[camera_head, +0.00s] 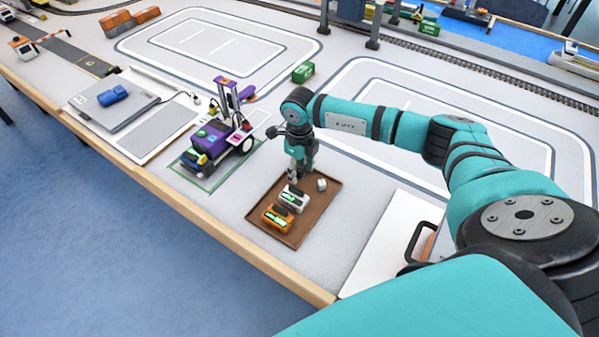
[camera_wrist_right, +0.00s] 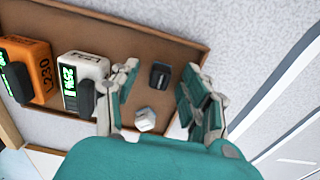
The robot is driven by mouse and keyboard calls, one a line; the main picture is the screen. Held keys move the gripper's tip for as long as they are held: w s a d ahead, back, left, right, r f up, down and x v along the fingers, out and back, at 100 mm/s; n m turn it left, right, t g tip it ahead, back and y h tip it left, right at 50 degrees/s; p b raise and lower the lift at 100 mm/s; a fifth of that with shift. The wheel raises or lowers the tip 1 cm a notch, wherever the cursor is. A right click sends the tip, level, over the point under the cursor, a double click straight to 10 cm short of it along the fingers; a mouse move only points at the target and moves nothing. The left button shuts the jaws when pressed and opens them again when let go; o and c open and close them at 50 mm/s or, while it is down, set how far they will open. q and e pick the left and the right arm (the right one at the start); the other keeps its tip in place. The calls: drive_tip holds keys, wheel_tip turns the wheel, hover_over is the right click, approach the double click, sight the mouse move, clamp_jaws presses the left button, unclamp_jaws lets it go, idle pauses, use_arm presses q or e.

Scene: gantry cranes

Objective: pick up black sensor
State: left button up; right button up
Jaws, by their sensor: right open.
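The black sensor (camera_wrist_right: 160,75) is a small dark block on the brown tray (camera_head: 318,212), seen in the right wrist view. It lies between the spread fingers of my right gripper (camera_wrist_right: 161,82), which is open and empty. I cannot tell how far above the sensor the fingertips are. In the head view my right gripper (camera_head: 296,173) points down over the far end of the tray and hides the sensor. My left gripper is in neither view.
A white device (camera_head: 293,199) and an orange device (camera_head: 277,217) with green displays lie in the tray. A purple vehicle (camera_head: 217,137) stands left of it. A white case (camera_head: 388,247) lies to the right.

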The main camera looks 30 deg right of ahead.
clamp_jaws()
drive_tip(key=shift+r, duration=0.15)
